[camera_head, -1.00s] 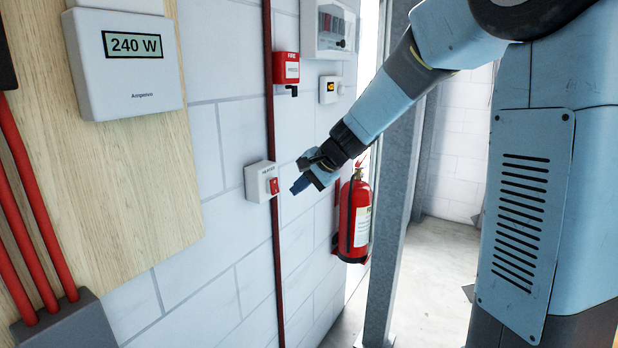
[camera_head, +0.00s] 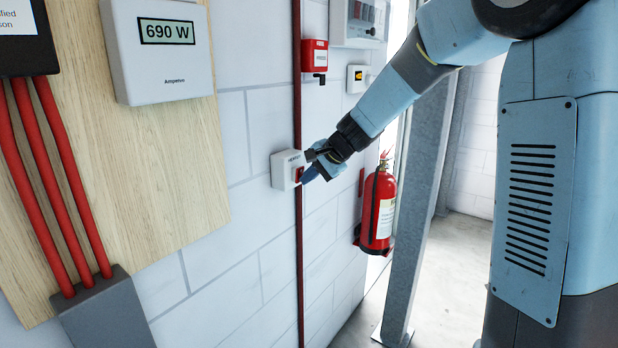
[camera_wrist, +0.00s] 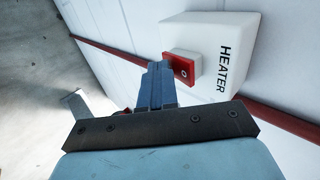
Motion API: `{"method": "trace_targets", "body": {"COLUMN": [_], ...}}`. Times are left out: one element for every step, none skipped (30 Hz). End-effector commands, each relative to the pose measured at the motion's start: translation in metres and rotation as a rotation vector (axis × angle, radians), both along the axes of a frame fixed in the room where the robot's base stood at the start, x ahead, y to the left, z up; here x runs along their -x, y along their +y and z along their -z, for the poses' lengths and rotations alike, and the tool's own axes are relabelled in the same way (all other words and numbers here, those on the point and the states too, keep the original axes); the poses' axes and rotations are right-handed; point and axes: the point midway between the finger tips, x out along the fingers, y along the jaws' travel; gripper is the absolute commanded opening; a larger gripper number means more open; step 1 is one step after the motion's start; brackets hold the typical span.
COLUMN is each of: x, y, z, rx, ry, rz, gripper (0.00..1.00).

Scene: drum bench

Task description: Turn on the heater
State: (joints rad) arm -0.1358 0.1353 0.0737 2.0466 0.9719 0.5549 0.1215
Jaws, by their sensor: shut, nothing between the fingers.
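The heater switch box (camera_head: 283,168) is white and fixed to the wall at the middle of the head view. In the wrist view the box (camera_wrist: 228,55) reads "HEATER" and carries a red rocker (camera_wrist: 181,68). My gripper (camera_head: 305,177) is shut and empty, its blue fingertips at the red rocker. In the wrist view the fingertips (camera_wrist: 157,66) are right beside the rocker and seem to touch it. The fingers partly hide the rocker in the head view. The power meter (camera_head: 160,50) at the upper left reads 690 W.
A red fire call point (camera_head: 314,57) and a small white switch (camera_head: 358,79) are on the wall above. A fire extinguisher (camera_head: 379,210) hangs to the right of my gripper, near a grey metal post (camera_head: 421,200). Red pipes (camera_head: 50,190) run down at the left.

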Motion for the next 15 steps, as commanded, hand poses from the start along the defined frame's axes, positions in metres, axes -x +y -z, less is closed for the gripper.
{"method": "trace_targets", "body": {"x": [0.0,0.0,0.0,0.0,0.0,0.0,0.0,0.0,0.0,0.0,0.0,0.0,0.0,0.0,0.0], "y": [0.0,0.0,0.0,0.0,0.0,0.0,0.0,0.0,0.0,0.0,0.0,0.0,0.0,0.0,0.0], "z": [0.0,0.0,0.0,0.0,0.0,-0.001,-0.001,-0.002,-0.003,-0.004,-0.005,-0.007,-0.008,-0.009,-0.011], "rx": [0.0,0.0,0.0,0.0,0.0,0.0,0.0,-0.001,-0.001,-0.001,-0.001,-0.001,0.0,0.0,0.0], "ry": [0.0,0.0,0.0,0.0,0.0,0.0,0.0,-0.001,0.0,0.0,-0.001,-0.001,-0.001,-0.001,-0.001], "rz": [0.0,0.0,0.0,0.0,0.0,0.0,0.0,0.0,0.001,0.001,0.0,0.0,-0.001,-0.001,-0.001], "gripper": [0.0,0.0,0.0,0.0,0.0,0.0,0.0,0.0,0.0,0.0,0.0,0.0,0.0,0.0,0.0]}}
